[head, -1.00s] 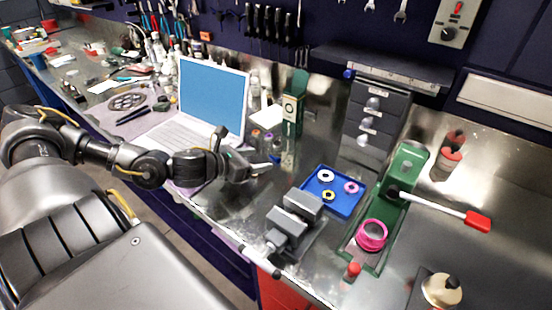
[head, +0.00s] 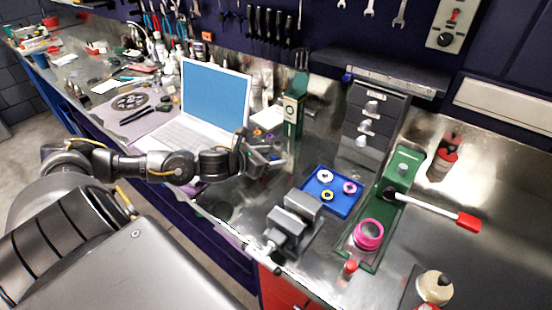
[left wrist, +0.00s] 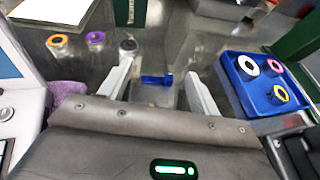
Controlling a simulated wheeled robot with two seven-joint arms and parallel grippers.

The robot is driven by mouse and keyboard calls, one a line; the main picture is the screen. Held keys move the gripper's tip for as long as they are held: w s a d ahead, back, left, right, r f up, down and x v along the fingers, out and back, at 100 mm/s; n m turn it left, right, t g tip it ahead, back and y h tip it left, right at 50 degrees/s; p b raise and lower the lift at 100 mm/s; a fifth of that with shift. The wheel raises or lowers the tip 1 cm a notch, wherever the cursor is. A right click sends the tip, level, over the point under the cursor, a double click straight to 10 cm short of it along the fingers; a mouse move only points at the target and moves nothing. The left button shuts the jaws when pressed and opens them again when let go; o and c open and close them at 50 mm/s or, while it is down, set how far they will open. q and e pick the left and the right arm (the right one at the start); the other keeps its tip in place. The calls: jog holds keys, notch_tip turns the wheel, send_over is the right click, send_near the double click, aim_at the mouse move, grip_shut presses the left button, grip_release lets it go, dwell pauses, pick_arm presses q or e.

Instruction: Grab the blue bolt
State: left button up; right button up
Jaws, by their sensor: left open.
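The blue bolt (left wrist: 157,80) lies on the metal bench top in the left wrist view, between and just beyond the two fingers of my left gripper (left wrist: 160,70). The fingers are open and apart, and I see no contact with the bolt. In the head view my left gripper (head: 272,161) hangs over the bench, just right of the laptop. The bolt cannot be made out in the head view, where the gripper covers that area. My right gripper is not in view.
A blue tray (head: 346,209) with several rings stands right of the gripper, behind a grey vise (head: 292,222). Small capped bottles (left wrist: 96,40) stand left of the bolt. The laptop (head: 213,95) is at the left, and a green arbor press (head: 404,170) is further right.

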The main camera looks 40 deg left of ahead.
pick_arm(q)
jog(key=shift+s+f, duration=0.1)
jog(key=shift+f, duration=0.35)
jog(key=shift+c, duration=0.4)
jog(key=shift+s+d+f, duration=0.1)
jog(key=shift+f, duration=0.05)
grip_shut()
notch_tip(320, 180, up, 10)
jog(key=shift+w+r, duration=0.25)
jog(key=shift+w, duration=0.05)
